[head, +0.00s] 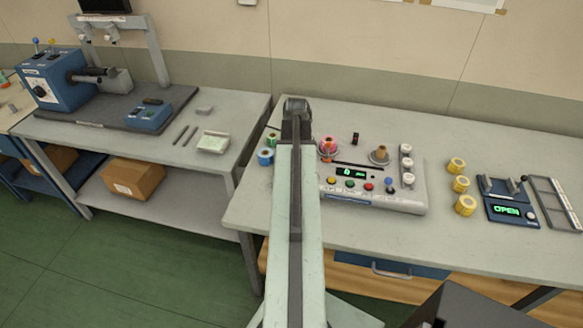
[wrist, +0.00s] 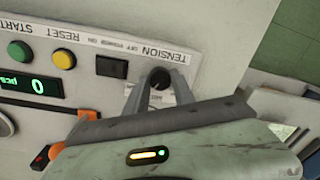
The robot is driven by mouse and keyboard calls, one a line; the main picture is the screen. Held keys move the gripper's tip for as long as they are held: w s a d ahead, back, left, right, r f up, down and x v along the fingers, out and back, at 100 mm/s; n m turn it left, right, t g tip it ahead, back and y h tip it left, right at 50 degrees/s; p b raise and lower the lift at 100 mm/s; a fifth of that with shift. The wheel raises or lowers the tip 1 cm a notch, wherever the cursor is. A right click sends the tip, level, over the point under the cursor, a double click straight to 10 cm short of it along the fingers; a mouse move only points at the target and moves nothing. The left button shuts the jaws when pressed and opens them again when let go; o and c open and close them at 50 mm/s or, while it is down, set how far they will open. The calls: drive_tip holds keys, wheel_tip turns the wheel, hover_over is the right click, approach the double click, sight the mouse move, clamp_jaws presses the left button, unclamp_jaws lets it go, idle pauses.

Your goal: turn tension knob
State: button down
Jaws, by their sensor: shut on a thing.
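In the wrist view the front panel of the rewinder (wrist: 90,50) appears upside down. The tension knob (wrist: 160,76) is small, dark and round, below the printed word TENSION. My gripper (wrist: 156,86) has its two grey fingers on either side of the knob and is shut on it. In the head view the rewinder (head: 400,200) is a light grey box on the right table, with a green display reading 0. My arm hides the knob and the gripper there.
Beside the knob are a black switch (wrist: 111,67), a yellow button (wrist: 64,59) and a green button (wrist: 19,50). Yellow rolls (head: 465,205) and a blue device reading OPEN (head: 510,212) stand to the right. The left table (head: 110,140) holds another machine.

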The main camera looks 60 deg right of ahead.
drive_tip(key=shift+m, duration=1.3)
drive_tip(key=c, duration=1.1)
unclamp_jaws()
drive_tip(key=shift+o, duration=0.2)
drive_tip(key=r+p, duration=0.8)
drive_tip(key=shift+s+d, duration=0.1)
drive_tip(key=shift+s, duration=0.15)
drive_tip(key=shift+f, duration=0.1)
